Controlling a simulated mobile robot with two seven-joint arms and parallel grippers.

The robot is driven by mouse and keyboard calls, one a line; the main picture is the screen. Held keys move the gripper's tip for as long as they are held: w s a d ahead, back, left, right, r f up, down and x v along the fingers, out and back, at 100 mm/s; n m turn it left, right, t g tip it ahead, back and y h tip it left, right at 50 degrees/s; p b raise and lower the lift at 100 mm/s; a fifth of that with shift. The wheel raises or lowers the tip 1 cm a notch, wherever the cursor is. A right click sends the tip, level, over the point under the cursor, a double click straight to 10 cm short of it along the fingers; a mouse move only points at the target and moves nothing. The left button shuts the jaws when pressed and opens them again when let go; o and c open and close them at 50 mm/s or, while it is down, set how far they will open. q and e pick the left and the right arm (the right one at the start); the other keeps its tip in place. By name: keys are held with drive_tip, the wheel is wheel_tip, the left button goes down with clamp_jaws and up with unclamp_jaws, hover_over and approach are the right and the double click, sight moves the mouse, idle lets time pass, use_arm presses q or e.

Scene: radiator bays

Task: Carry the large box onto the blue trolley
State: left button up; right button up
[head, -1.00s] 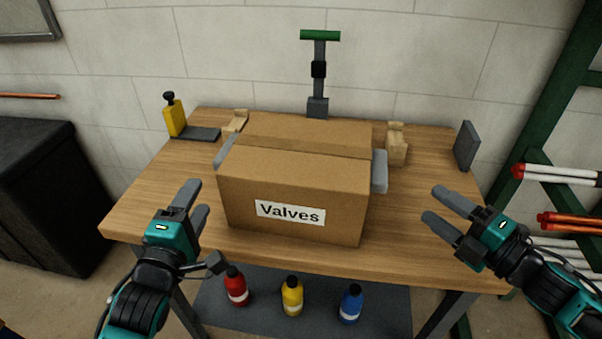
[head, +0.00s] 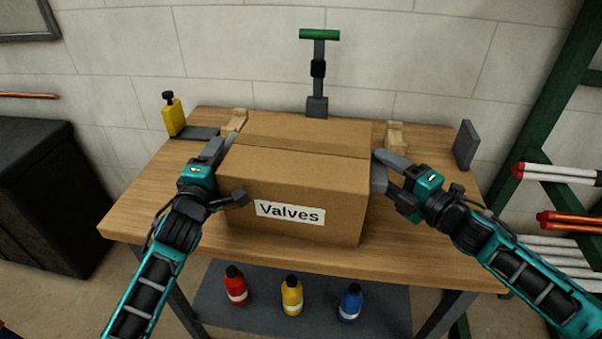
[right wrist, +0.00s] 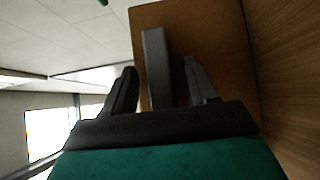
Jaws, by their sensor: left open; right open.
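The large brown box (head: 293,190), labelled "Valves", sits on the wooden table. It has a grey handle on each end; the right handle (right wrist: 158,68) shows in the right wrist view. My left gripper (head: 216,150) is open at the box's left end, by the left handle, which it largely hides. My right gripper (head: 381,170) is open at the right end. In the right wrist view its two fingers (right wrist: 164,88) stand on either side of the right handle, apart from it. The blue trolley is not in view.
The table (head: 430,245) also bears a yellow bottle (head: 173,117), wooden blocks (head: 396,138), a green-topped stand (head: 318,75) and a grey plate (head: 465,145). Bottles stand on the shelf below. A green rack (head: 545,110) with rods is at right, a black cabinet (head: 50,190) at left.

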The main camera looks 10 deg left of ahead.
use_arm(q)
clamp_jaws()
use_arm(e)
clamp_jaws()
idle(1.2)
use_arm(q)
drive_tip(key=shift+r, duration=0.3)
use_arm(e)
drive_tip(key=shift+w+r, duration=0.1)
drive_tip(key=shift+r, duration=0.2)
